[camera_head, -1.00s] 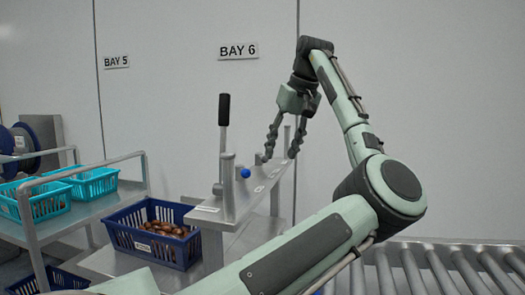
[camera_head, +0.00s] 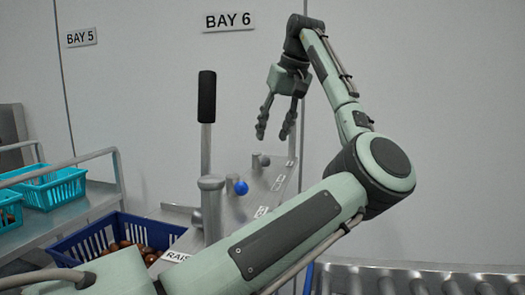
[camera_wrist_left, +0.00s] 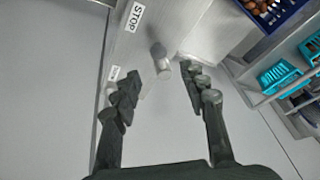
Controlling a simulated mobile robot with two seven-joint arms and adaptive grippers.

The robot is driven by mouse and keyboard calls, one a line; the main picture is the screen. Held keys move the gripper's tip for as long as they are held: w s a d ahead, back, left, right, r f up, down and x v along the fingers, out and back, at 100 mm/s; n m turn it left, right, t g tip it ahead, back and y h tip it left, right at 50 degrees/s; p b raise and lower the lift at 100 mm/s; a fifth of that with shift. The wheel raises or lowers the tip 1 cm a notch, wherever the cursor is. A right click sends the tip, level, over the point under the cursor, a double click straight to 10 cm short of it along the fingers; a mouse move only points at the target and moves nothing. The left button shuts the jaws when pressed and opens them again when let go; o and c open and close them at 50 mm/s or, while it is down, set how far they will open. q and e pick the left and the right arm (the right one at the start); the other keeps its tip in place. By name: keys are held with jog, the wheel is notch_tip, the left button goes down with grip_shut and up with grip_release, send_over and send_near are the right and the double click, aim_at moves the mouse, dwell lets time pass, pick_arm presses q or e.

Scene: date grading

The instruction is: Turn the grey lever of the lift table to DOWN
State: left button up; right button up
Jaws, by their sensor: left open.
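The panel (camera_head: 245,208) of the lift table carries several controls and white labels. A short grey lever (camera_head: 260,161) with a rounded end stands near its far end. It also shows in the left wrist view (camera_wrist_left: 161,60), in line with the gap between the fingers, close to the STOP label (camera_wrist_left: 133,17). My left gripper (camera_head: 273,134) is open, pointing down, just above the far end of the panel; its fingers look clear of the lever. A label at the near end reads RAISE (camera_head: 176,257); a small far label (camera_wrist_left: 114,72) is unreadable. My right gripper is out of view.
A tall black-handled lever (camera_head: 207,97) and a blue ball knob (camera_head: 241,187) stand nearer on the panel. A blue crate (camera_head: 88,240) of dates sits left, with turquoise baskets (camera_head: 62,189) on a trolley. A roller conveyor (camera_head: 415,279) lies right.

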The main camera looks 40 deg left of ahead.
aim_at(261, 163)
pick_arm(q)
jog(key=shift+x, duration=3.85)
jog(key=shift+w+a, duration=0.1)
jog(key=shift+a, duration=0.05)
grip_shut()
